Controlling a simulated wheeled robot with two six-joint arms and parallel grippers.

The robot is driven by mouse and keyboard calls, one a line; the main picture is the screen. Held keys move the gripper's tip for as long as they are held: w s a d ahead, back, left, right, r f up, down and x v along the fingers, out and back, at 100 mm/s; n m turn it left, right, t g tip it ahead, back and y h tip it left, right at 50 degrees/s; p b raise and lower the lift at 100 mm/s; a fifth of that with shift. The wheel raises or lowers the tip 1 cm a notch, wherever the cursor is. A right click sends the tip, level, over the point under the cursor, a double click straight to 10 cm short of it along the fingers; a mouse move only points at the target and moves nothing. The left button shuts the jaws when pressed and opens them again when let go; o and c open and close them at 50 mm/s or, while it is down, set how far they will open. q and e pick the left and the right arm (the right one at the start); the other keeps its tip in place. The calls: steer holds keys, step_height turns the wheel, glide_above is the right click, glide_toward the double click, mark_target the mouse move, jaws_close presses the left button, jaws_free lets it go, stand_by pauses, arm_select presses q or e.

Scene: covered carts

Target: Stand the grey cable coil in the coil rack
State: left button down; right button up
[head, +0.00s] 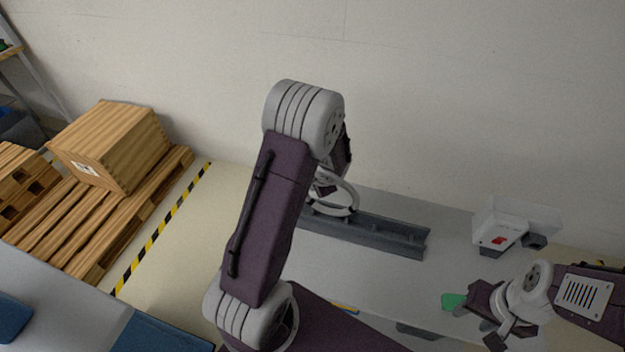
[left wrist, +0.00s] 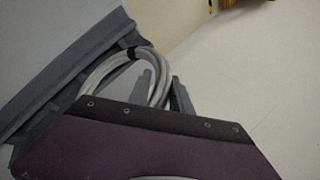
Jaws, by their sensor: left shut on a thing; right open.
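The grey cable coil (head: 345,203) is a pale ring with a dark band that shows in the left wrist view (left wrist: 98,72). My left gripper (left wrist: 165,88) is shut on the coil; in the head view my own arm mostly hides it. The coil rack (head: 375,237) is a long dark grey trough on the pale table. The coil overlaps the rack's left end in the head view, and the rack (left wrist: 62,97) runs behind it in the wrist view. I cannot tell whether they touch. My right gripper (head: 482,318) is open and empty at the lower right.
A white device (head: 510,222) with a red switch stands on the table (head: 455,225) right of the rack. A green item (head: 453,301) lies beside my right gripper. A wooden crate (head: 112,147) and pallets stand at the left, past a yellow-black floor stripe. A wall is behind.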

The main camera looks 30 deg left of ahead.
arm_select(q)
steer(key=shift+f+b, duration=1.5)
steer(key=shift+b, duration=0.3)
steer(key=c, duration=1.1)
jaws_free()
steer(key=p+v, duration=0.1)
steer(key=v, duration=0.8)
